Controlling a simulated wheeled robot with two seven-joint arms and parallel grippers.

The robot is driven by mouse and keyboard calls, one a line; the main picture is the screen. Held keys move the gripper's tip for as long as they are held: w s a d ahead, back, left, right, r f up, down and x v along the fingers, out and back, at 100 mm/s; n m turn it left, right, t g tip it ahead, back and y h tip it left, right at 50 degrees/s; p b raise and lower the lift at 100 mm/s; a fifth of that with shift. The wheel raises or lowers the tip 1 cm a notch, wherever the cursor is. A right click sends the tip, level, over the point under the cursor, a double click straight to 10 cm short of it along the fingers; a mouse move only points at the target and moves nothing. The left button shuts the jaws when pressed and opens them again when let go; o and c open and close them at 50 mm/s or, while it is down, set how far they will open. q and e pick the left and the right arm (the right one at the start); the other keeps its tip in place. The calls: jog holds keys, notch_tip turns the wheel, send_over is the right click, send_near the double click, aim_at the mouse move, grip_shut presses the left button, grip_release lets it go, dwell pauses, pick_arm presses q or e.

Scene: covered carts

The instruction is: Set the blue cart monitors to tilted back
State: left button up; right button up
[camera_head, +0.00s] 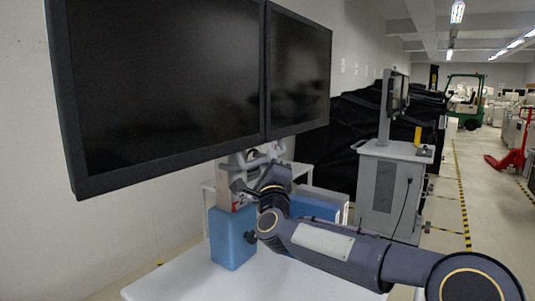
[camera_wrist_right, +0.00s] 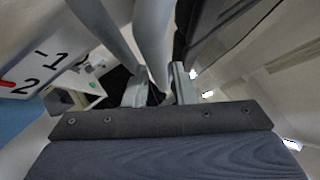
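Two black monitors stand side by side in the head view, a large left one (camera_head: 165,75) and a right one (camera_head: 298,75). Both screens are dark and their faces look close to upright. They sit above a white cart top (camera_head: 180,280) with blue parts (camera_head: 232,238). My right arm reaches in from the right, below the monitors. My right gripper (camera_head: 243,187) is by the grey mount parts under the screens. In the right wrist view its two fingers (camera_wrist_right: 159,88) stand apart, with a grey bar (camera_wrist_right: 152,40) running down between them; firm contact is not clear. My left gripper is out of view.
A wall is close behind the monitors on the left. Another grey cart (camera_head: 390,190) with a screen on a post stands to the right, before black covered shapes (camera_head: 335,145). A floor aisle with a green forklift (camera_head: 465,100) and red pallet jack (camera_head: 512,157) lies beyond.

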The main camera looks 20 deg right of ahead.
jog(key=shift+x, duration=0.75)
grip_shut()
